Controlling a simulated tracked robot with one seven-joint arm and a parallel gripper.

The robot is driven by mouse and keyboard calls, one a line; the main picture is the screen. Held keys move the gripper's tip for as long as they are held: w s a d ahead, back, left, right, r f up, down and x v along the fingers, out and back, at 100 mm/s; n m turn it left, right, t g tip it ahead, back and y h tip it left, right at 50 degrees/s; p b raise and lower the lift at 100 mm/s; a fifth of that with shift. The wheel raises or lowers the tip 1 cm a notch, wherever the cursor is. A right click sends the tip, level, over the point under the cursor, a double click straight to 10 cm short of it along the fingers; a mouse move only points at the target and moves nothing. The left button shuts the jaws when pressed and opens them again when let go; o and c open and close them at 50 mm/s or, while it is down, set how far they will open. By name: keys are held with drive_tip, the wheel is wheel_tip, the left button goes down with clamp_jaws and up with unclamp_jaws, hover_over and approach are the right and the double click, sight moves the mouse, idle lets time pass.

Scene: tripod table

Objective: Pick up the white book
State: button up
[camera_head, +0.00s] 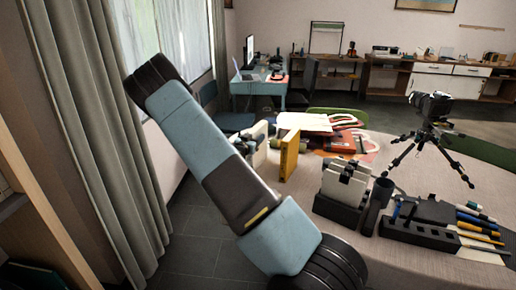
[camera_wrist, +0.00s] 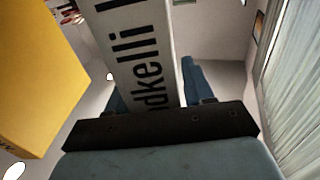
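The white book (camera_wrist: 140,45) fills the middle of the wrist view, its spine with large black lettering facing the camera. My gripper (camera_wrist: 155,85) has its blue fingers on either side of the book. The right finger lies close along the book's right edge; the left finger is mostly hidden behind the book. I cannot tell whether they press on it. In the head view a white book (camera_head: 258,136) stands at the table's left edge, partly hidden by my arm. My gripper is not clearly visible there.
A yellow book (camera_head: 289,154) stands just right of the white one; it looms at left in the wrist view (camera_wrist: 35,75). The table (camera_head: 400,262) holds a black organizer (camera_head: 420,232), white books in a dark holder (camera_head: 344,182) and a camera tripod (camera_head: 432,140). A curtain (camera_head: 95,110) hangs at left.

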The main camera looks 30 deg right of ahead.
clamp_jaws()
idle(1.1)
